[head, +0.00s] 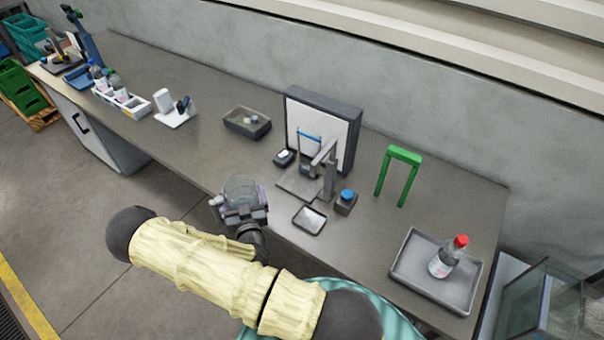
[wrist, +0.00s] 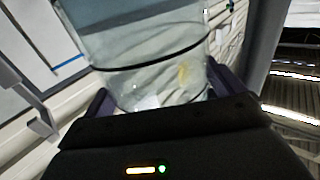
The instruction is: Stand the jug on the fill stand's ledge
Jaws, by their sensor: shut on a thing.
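My gripper (head: 243,208) is shut on a clear, see-through jug (head: 241,188), held at the front edge of the bench, left of the fill stand. In the wrist view the jug (wrist: 150,65) fills the space between the two fingers, with a dark ring around it. The fill stand (head: 328,170) is a grey post with an arm over a flat base, in front of a white panel with a dark frame. The jug is apart from the stand. My arm and gripper hide the jug's lower part in the head view.
A small tray (head: 310,219) and a blue-topped box (head: 346,201) stand near the fill stand. A green arch (head: 403,156) stands to the right, and a red-capped bottle (head: 447,257) stands in a grey tray (head: 408,270). A shallow bin (head: 233,125) lies behind the jug.

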